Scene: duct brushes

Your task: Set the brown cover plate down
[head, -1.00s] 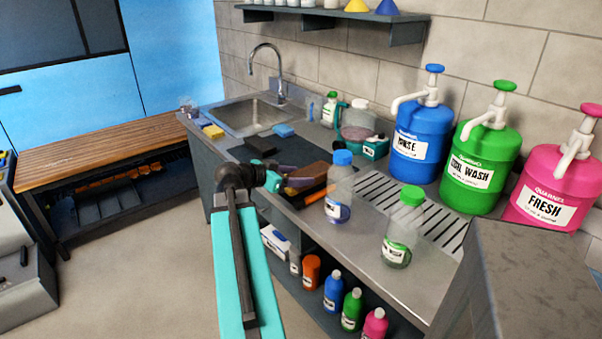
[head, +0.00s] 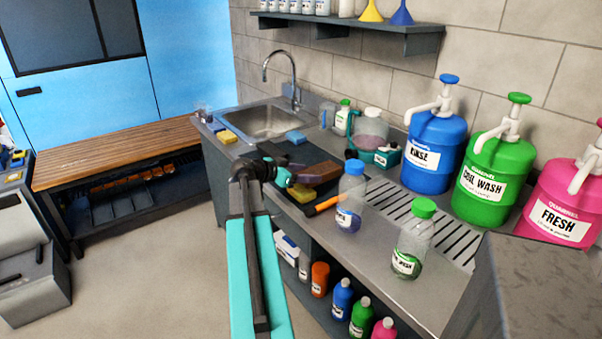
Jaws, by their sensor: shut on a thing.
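The brown cover plate (head: 322,173) is over the dark mat (head: 315,160) on the steel counter. My gripper (head: 290,178), at the end of my dark and teal arm, is at the plate's left end and shut on it. The fingers are small and partly hidden by the wrist. I cannot tell whether the plate's underside touches the mat.
A yellow piece (head: 299,196) and an orange piece (head: 328,203) lie near the plate. A blue-capped bottle (head: 349,200) and a green-capped bottle (head: 411,245) stand to the right. The sink (head: 268,122) lies behind, with a teal container (head: 380,157) at the back.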

